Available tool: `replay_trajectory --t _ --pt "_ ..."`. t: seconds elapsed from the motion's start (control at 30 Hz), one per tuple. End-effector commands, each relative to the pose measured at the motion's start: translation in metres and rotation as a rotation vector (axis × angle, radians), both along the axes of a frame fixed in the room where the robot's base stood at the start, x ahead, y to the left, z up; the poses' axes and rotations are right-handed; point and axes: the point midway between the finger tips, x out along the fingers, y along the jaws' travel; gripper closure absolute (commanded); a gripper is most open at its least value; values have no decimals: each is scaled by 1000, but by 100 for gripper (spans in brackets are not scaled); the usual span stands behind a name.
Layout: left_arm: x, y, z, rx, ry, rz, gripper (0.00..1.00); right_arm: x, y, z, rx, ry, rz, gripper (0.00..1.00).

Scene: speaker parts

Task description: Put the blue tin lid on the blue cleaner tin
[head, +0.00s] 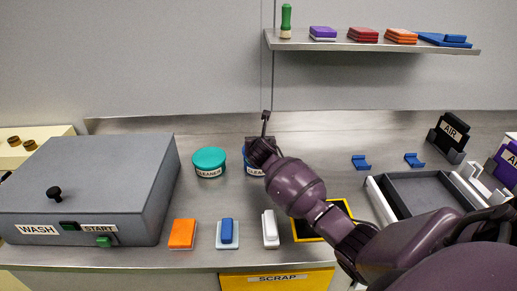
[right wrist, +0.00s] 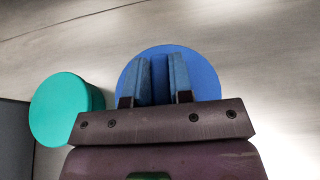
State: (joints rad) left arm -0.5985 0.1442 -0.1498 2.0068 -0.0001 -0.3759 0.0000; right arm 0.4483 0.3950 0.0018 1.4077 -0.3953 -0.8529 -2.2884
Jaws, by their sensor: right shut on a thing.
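The blue cleaner tin (head: 250,172) stands on the steel bench right of the teal-topped tin. My right gripper (head: 262,146) is directly over it and hides most of it. In the right wrist view my right gripper (right wrist: 161,80) is shut on a narrow blue ridge on the round blue tin lid (right wrist: 206,82). The lid fills the space beyond the fingers, and the tin beneath is hidden there. I cannot tell whether the lid touches the tin. My left gripper is not in view.
The teal cleaner tin (head: 209,161) stands close by on the left, also in the right wrist view (right wrist: 66,108). A grey wash box (head: 95,185) is further left. Orange, blue and white blocks lie in front. A grey tray (head: 425,190) is at right. A shelf (head: 350,43) hangs above.

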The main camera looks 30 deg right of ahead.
Motion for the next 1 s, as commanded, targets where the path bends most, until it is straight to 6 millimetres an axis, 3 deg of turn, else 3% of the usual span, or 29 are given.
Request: replay_trajectory --t 0.03,0.13,0.53,0.57,0.7,1.0 --pt "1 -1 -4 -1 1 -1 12 0 1 -14 2 5 0 100" --pt "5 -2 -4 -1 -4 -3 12 0 0 -23 1 4 -1 100" --pt "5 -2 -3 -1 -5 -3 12 0 0 -24 -2 1 1 100" --pt "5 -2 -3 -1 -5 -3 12 0 0 -24 -2 1 1 78" --pt "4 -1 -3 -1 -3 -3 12 0 0 -24 -1 2 1 56" --pt "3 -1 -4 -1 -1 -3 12 0 0 -24 0 1 0 54"
